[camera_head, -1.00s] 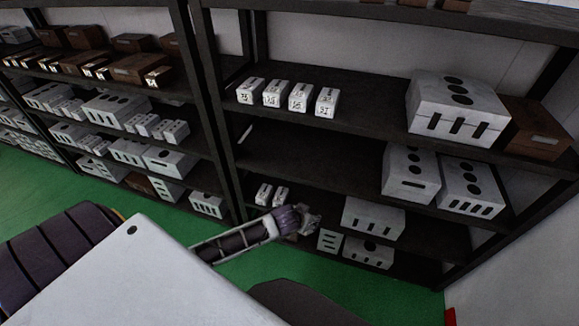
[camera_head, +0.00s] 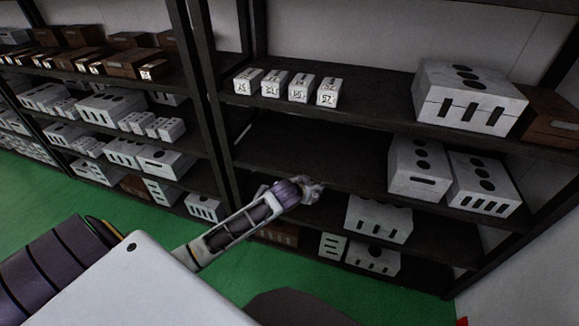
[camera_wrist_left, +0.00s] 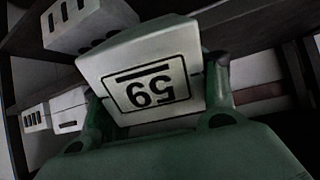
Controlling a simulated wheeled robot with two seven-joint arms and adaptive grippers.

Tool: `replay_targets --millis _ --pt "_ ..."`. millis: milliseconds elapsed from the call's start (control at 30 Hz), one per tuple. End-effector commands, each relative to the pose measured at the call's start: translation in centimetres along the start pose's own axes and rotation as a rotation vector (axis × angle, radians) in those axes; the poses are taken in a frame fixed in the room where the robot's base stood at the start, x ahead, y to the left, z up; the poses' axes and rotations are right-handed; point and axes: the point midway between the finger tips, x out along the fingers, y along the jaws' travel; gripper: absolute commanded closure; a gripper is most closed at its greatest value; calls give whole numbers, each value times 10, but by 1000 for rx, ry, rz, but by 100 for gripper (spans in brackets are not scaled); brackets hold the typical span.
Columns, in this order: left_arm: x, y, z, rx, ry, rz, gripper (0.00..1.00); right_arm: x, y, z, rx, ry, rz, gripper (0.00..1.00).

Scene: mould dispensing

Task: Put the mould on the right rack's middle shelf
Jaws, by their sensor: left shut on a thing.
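A white mould (camera_wrist_left: 148,85) with the number 59 in a black frame, upside down in the left wrist view, sits between the green fingers of my left gripper (camera_wrist_left: 157,88). The gripper is shut on it. In the head view my left gripper (camera_head: 311,190) is at the right rack (camera_head: 215,110), around the front edge of the shelf (camera_head: 300,150) below the numbered moulds. The held mould cannot be made out there. That shelf is bare on its left and centre. My right gripper is not in view.
Several small numbered moulds (camera_head: 298,88) and a large white block (camera_head: 468,97) stand on the shelf above. Two white blocks (camera_head: 418,168) fill the right of the partly bare shelf. More blocks (camera_head: 378,218) stand below. Another loaded rack (camera_head: 110,100) is at left.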

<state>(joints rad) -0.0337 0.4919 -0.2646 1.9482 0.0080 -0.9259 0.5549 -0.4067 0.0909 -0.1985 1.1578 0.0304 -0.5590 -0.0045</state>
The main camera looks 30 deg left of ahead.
Motion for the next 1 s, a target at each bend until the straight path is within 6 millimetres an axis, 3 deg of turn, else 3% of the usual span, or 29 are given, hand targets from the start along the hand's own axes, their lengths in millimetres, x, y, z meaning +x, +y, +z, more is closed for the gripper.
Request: replay_targets --millis 467,1000 --pt "31 -27 -34 -10 122 -23 92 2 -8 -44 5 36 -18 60" --pt "55 -60 -68 -21 250 -53 92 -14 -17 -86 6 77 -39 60"
